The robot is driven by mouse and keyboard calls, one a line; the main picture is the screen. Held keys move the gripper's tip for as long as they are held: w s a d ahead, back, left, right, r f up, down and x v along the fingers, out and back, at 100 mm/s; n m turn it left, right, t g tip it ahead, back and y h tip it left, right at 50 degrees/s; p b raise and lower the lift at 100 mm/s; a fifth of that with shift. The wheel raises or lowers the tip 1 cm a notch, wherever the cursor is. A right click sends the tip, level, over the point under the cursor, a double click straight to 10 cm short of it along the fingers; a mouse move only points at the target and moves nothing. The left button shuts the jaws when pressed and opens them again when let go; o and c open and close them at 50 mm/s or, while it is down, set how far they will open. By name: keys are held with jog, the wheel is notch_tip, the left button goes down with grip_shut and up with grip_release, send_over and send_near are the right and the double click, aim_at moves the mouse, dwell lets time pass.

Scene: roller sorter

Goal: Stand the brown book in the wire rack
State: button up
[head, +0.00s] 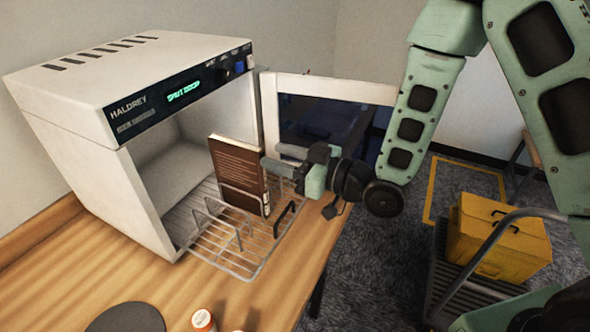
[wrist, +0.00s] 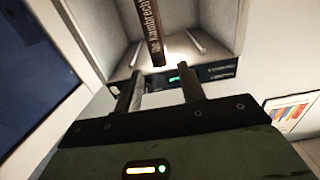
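The brown book (head: 238,172) stands upright, tilted slightly, among the wire loops of the wire rack (head: 232,262). The rack reaches out of the open white machine over the wooden table. My gripper (head: 275,157) is just right of the book in the head view, its fingers pointing at it. In the wrist view the two fingers of my gripper (wrist: 160,76) are apart with nothing between them. The book's spine (wrist: 150,32) shows beyond the fingertips, apparently clear of them. The book's lower edge is partly hidden by the rack wires.
The white machine (head: 75,85) has its door (head: 325,110) swung open behind my gripper. A dark round mat (head: 125,318) and an orange-and-white container (head: 203,321) are at the table front. A yellow case (head: 497,240) sits on a cart at the right.

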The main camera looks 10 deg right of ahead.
jog(key=s+d+m+g+h, duration=0.1)
jog(key=s+d+g+h, duration=0.1)
jog(key=s, duration=0.6)
jog(key=s+d+r+g+h, duration=0.1)
jog(key=s+d+g+h, duration=0.1)
jog(key=s+g+h, duration=0.3)
jog(key=s+d+m+g+h, duration=0.1)
jog(key=s+d+g+h, duration=0.2)
jog(key=s, duration=0.9)
jog(key=g+h, duration=0.1)
jog(key=h, duration=0.2)
jog(key=shift+s+r+m+h+b, duration=0.15)
jog(key=shift+s+m+h+b, duration=0.15)
jog(key=shift+b, duration=0.1)
jog(key=shift+w, duration=0.1)
